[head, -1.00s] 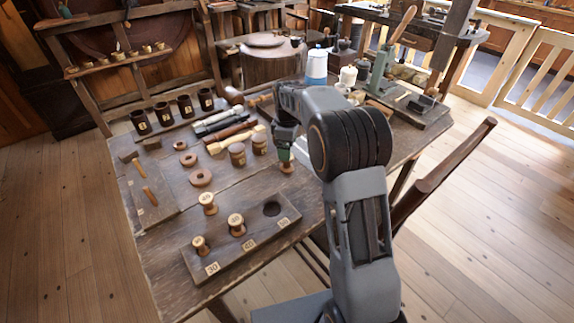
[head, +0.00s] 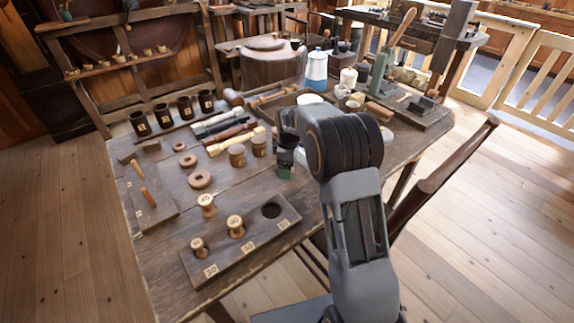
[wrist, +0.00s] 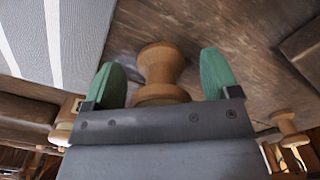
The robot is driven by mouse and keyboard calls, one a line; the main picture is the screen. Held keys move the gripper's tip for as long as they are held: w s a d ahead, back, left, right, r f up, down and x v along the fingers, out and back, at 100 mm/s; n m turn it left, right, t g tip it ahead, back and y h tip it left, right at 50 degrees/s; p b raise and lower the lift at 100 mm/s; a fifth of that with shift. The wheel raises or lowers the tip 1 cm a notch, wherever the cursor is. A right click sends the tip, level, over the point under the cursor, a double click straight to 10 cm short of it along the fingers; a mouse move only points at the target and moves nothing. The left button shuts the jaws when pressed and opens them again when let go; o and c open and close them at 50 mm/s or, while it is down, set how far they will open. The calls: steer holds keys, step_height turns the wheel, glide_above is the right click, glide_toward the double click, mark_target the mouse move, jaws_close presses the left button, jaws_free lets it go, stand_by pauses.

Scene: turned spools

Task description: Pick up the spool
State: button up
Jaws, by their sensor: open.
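A turned wooden spool (wrist: 160,62) stands on the dark table in the wrist view. It lies between the two green fingers of my open gripper (wrist: 161,72), with a gap to each side. Its lower part in the picture is hidden by the gripper body. In the head view my gripper (head: 285,172) is low over the table, right of the loose spool, and hides the spool between its fingers. Another spool (head: 207,205) stands loose on the table. Two more, a middle spool (head: 236,226) and a left spool (head: 199,248), stand in the front board.
The front board (head: 225,262) has numbered labels and an empty round hole (head: 271,210) at its right. Behind my gripper are two wooden jars (head: 237,155) and a row of tools (head: 222,132). A chair (head: 440,175) stands at right.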

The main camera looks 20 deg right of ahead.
steer(key=shift+c, duration=0.5)
steer(key=c, duration=0.9)
steer(key=shift+r, duration=0.15)
